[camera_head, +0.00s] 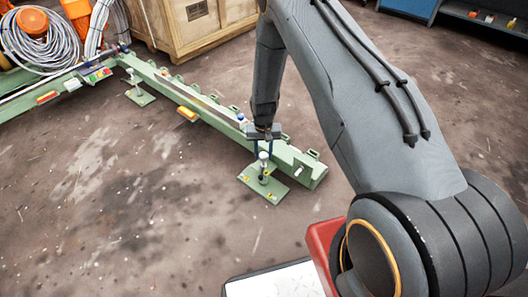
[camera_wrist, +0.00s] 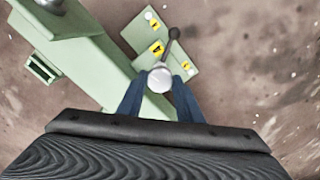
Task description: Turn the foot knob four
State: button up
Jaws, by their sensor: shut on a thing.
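The foot knob (camera_wrist: 160,79) shows in the wrist view as a round pale cap between my two blue fingers. My gripper (camera_wrist: 158,88) is shut on it from above. A dark lever or rod with a round end sticks out beside the knob toward the upper right. Below it lies a green foot plate (camera_wrist: 148,27) with yellow marked labels. In the head view the knob (camera_head: 263,156) is a small pale top on a post above the foot plate (camera_head: 262,187), and my gripper (camera_head: 264,138) is right over it. The fingertips are small there.
A long green beam (camera_head: 200,108) runs beside the knob toward the upper left. Another foot plate (camera_head: 140,97) stands farther along it. A wooden crate (camera_head: 185,28) and coiled cable (camera_head: 40,45) are at the back. The floor left of the beam is mostly clear.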

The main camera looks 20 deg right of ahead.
jog(key=shift+w+m, duration=0.15)
jog(key=shift+m, duration=0.45)
jog(key=o, duration=1)
jog(key=shift+o, duration=0.2)
jog(key=shift+r+p, duration=1.1)
jog(key=shift+r, duration=2.85)
